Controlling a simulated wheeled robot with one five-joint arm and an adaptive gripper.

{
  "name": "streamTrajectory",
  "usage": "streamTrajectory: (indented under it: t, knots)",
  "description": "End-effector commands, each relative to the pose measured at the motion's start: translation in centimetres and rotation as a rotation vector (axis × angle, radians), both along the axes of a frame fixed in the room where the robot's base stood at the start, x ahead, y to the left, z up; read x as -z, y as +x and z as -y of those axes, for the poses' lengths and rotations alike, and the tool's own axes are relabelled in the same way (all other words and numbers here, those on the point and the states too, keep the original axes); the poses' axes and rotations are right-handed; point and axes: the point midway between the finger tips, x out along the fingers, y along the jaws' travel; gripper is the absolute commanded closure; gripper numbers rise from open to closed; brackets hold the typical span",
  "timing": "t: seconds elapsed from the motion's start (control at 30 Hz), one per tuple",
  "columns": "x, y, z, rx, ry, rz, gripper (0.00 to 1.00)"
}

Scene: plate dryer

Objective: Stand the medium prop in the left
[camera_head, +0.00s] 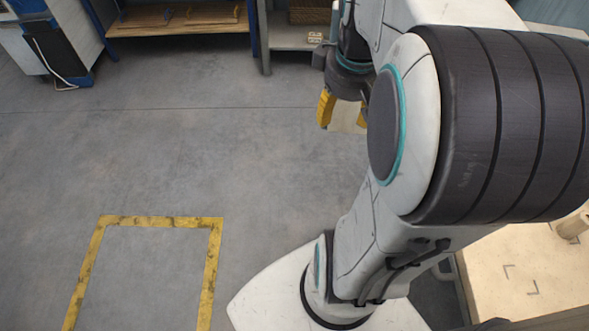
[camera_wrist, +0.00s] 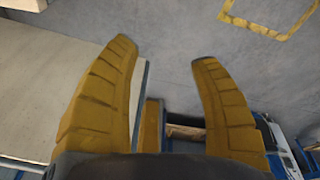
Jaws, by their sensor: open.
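My gripper (camera_head: 343,110) hangs over the grey floor in the head view, partly hidden behind my arm. No medium prop and no plate dryer can be made out in either view. In the wrist view a pale flat surface (camera_wrist: 65,75) lies at the left, behind the left finger. A pale patch also shows between the fingers in the head view, and I cannot tell what it is.
A pale wooden tabletop (camera_head: 510,270) with corner marks stands at the lower right, with part of a wooden object (camera_head: 572,225) on it. A shelf bench (camera_head: 180,28) stands at the back. A yellow floor marking (camera_head: 160,222) lies at the lower left. The floor between is clear.

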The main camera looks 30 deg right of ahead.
Motion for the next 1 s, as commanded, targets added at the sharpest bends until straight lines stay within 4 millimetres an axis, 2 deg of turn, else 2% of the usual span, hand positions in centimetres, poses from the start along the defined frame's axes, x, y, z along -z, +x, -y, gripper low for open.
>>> streamTrajectory:
  t: [0.03, 0.2, 0.4, 0.6, 1.0]
  knots:
    - [0.0, -0.1, -2.6, -0.026, 0.004, 0.018, 0.43]
    - [0.8, -1.7, -8.9, -0.05, 0.032, 0.068, 0.43]
    - [1.9, -3.9, -13.0, -0.068, 0.069, 0.102, 0.43]
    - [2.6, -5.1, -14.6, -0.072, 0.09, 0.117, 0.43]
    - [2.6, -5.4, -14.8, -0.071, 0.094, 0.119, 0.43]
